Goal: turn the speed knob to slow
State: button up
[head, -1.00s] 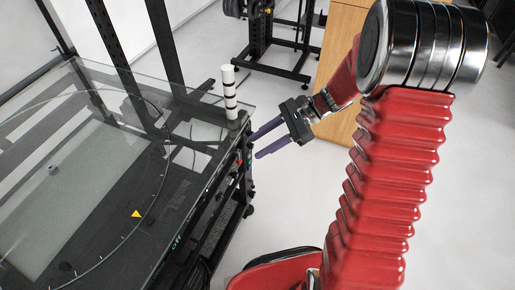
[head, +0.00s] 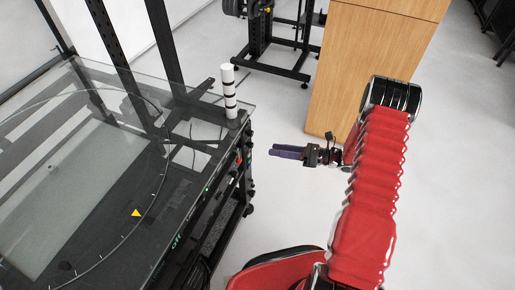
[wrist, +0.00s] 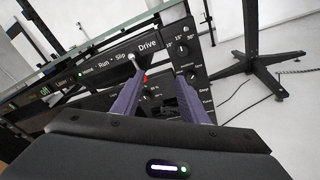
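The control panel (wrist: 125,55) of the turntable fills the middle of the wrist view, with the words Run, Slip and Drive readable. Small dark knobs (wrist: 191,76) sit on it, one group with degree marks. A further dial (wrist: 146,98) with small marks and a red spot shows beside the left finger. I cannot read which knob is the speed knob or where it points. My gripper (wrist: 162,78) has its two purple fingers apart, with nothing held between them. In the head view my gripper (head: 272,150) points left toward the panel side (head: 238,162), with a gap between.
The glass-topped turntable (head: 100,150) fills the left, with a yellow triangle (head: 137,213) on it. A white and black post (head: 229,92) stands on its corner. A wooden cabinet (head: 365,65) stands behind my arm. Black stand legs (wrist: 255,66) show at right in the wrist view.

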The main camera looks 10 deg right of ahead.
aim_at(250, 145)
jog(key=d+f+m+t+h, duration=0.1)
jog(key=d+f+m+t, duration=0.3)
jog(key=f, duration=0.4)
jog(key=shift+m, duration=0.7)
jog(key=x, duration=1.3)
jog(key=shift+w+a, duration=0.15)
jog(key=shift+w, duration=0.2)
jog(key=shift+f, duration=0.1)
grip_shut()
